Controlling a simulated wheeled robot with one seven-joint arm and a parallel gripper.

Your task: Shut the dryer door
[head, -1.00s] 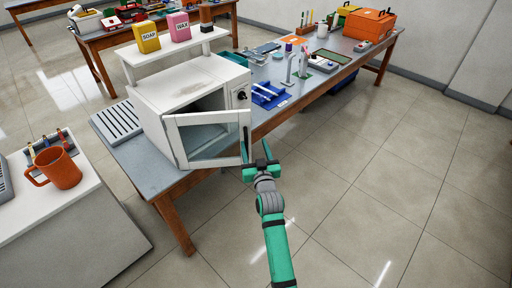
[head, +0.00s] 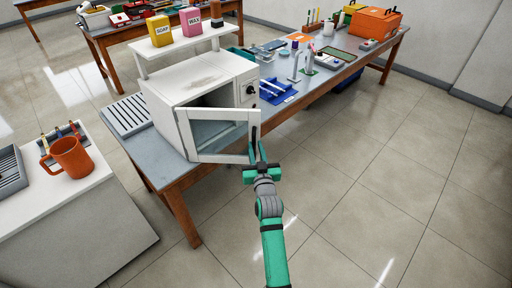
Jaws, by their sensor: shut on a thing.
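The dryer (head: 182,82) is a white box on the grey bench. Its door (head: 225,115), a white frame around a glass pane, stands open toward me, hinged at its left side. Part of the dark interior shows above the door. A dark handle (head: 254,132) sits at the door's free right edge. My gripper (head: 257,152), with green fingers, is at this edge and shut on the handle; the exact contact is small and partly hidden.
A white shelf (head: 187,50) with soap and wax boxes stands behind the dryer. A blue tray (head: 277,91) and other items lie on the bench to the right. A side counter with an orange mug (head: 70,157) is at the left. The floor at right is clear.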

